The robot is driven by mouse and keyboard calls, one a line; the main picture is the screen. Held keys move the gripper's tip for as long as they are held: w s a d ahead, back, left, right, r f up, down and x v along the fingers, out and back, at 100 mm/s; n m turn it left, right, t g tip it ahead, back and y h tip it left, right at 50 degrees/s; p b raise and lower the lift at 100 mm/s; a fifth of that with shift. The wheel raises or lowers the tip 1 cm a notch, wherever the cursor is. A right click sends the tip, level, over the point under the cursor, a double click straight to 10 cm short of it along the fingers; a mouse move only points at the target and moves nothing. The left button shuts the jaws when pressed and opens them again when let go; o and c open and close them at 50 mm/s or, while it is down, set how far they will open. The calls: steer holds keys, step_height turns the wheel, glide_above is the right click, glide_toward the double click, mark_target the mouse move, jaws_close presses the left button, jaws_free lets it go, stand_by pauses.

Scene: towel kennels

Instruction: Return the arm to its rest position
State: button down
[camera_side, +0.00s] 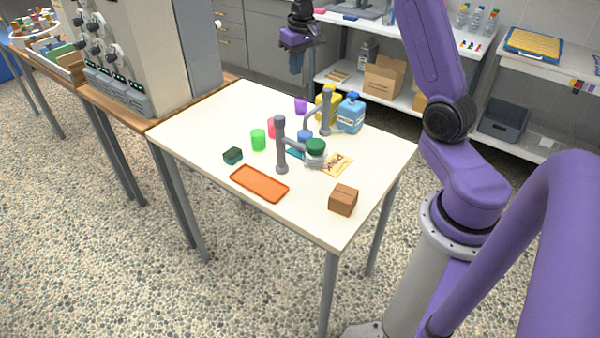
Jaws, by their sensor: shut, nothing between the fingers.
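My gripper (296,68) hangs in the air beyond the far edge of the white table (215,120) in the picture, pointing down. Its fingers look close together and hold nothing. It is apart from every object on the table. My purple arm rises at the right and leaves the top of the picture, so the links between it and the gripper are hidden.
The table holds an orange tray (259,184), a brown box (343,200), a green cup (258,139), a blue bottle (351,113) and two grey upright posts (281,150). A large grey machine (140,45) stands at the left, shelves (395,98) behind.

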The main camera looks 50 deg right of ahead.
steer(key=s+a+r+n+y, duration=0.1)
steer(key=s+a+n, duration=0.2)
steer(key=s+a, duration=0.6)
steer(key=s+a+r+n, duration=0.1)
steer(key=s+a+n, duration=0.35)
steer(key=a, duration=0.85)
steer(key=s+a+f+n+g, duration=0.1)
steer(key=s+n, duration=0.6)
steer(key=s, duration=1.6)
steer(key=shift+s+a+f+g, duration=0.2)
steer(key=shift+a+f+g, duration=0.15)
steer(key=shift+a, duration=0.25)
steer(key=c, duration=1.8)
jaws_free()
